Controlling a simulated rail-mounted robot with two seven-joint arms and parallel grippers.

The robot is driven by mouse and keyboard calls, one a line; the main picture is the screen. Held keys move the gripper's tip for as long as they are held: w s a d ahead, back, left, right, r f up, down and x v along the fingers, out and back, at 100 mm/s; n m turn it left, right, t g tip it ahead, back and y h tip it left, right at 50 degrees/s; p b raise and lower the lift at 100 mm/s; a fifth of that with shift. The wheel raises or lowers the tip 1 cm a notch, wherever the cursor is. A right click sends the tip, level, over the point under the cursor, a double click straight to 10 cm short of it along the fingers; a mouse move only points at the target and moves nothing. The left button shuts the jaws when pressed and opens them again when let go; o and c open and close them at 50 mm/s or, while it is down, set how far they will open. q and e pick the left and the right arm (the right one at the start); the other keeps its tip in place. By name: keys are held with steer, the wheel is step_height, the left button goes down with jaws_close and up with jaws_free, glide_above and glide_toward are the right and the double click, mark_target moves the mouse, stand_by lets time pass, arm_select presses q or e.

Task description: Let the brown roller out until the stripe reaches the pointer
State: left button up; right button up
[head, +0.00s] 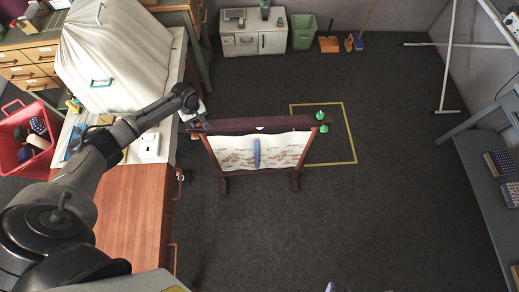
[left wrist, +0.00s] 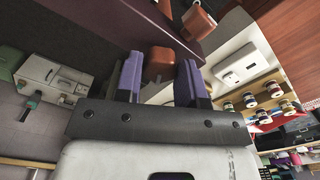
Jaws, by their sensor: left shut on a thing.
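A standing frame holds a pale cloth (head: 225,150) with reddish patterns below a dark maroon top bar (head: 230,125). A small white triangle, seemingly the pointer (head: 260,128), sits on the bar. A blue upright mark (head: 257,153) is mid-cloth, below the triangle; I cannot tell whether it is the stripe. My left gripper (head: 191,108) is at the frame's upper left end. In the left wrist view its purple fingers (left wrist: 160,80) are shut on a brown knob (left wrist: 158,63). A second brown knob (left wrist: 198,20) is nearby. Of my right gripper, perhaps only a purple tip (head: 330,287) shows.
Green knobs (head: 320,115) are at the frame's right end. A wooden cabinet (head: 130,205) with a white covered object (head: 120,55) stands left. A table (head: 490,190) stands right. A yellow floor outline (head: 356,150) lies behind the frame. The floor in front is clear.

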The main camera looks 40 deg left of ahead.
arm_select(q)
steer(key=shift+n, duration=0.9)
steer(key=shift+n, duration=0.9)
steer(key=shift+n, duration=0.9)
steer(key=shift+n, duration=1)
